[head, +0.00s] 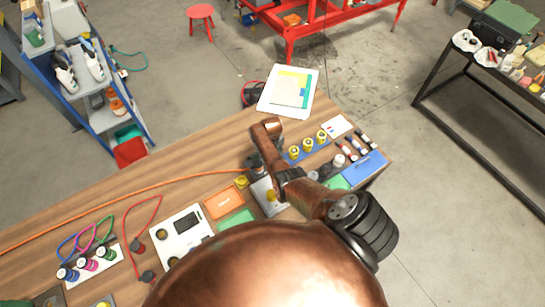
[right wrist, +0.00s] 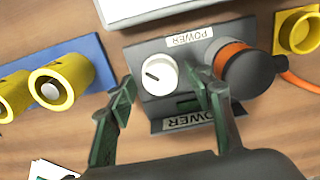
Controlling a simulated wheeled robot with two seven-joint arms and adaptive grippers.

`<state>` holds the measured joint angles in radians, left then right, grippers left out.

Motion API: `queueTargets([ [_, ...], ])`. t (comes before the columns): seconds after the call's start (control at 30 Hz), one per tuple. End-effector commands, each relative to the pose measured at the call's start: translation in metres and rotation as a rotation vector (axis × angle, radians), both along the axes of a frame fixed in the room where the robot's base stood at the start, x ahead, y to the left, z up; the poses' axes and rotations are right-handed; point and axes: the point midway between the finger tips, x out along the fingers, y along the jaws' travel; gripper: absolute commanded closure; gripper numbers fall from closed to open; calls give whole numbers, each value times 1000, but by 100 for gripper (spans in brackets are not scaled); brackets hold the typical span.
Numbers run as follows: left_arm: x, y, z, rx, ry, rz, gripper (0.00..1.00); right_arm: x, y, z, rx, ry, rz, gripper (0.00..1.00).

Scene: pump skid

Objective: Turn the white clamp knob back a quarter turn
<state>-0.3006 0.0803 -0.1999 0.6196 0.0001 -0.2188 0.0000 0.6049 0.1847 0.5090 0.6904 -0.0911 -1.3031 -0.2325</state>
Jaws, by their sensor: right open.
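In the right wrist view, a white round knob (right wrist: 160,74) with a dark slanting mark sits on a grey box (right wrist: 155,112) labelled POWER. My right gripper (right wrist: 166,92) is open, with one dark green finger on each side of the knob. A gap shows between the left finger and the knob; the right finger is close to the knob's right side, and I cannot tell if it touches. In the head view my copper right arm covers this area, and the knob cannot be made out. My left gripper is out of view.
A thick dark plug with an orange band (right wrist: 245,68) stands on the box right beside the right finger. Yellow ringed fittings on a blue plate (right wrist: 88,50) lie to the left. A yellow socket (right wrist: 298,32) is at the right.

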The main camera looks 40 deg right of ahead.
Motion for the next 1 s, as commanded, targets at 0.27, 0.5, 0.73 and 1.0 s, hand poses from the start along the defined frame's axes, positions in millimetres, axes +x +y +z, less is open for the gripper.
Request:
queueTargets([
  [0.27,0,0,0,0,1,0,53,0,0,20,0,-3,-1,53],
  [0.5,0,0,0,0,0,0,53,1,0,67,0,-5,0,53],
  [0.73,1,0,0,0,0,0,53,1,0,106,0,-3,0,53],
  [1.0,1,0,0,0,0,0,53,0,0,120,0,0,0,53],
])
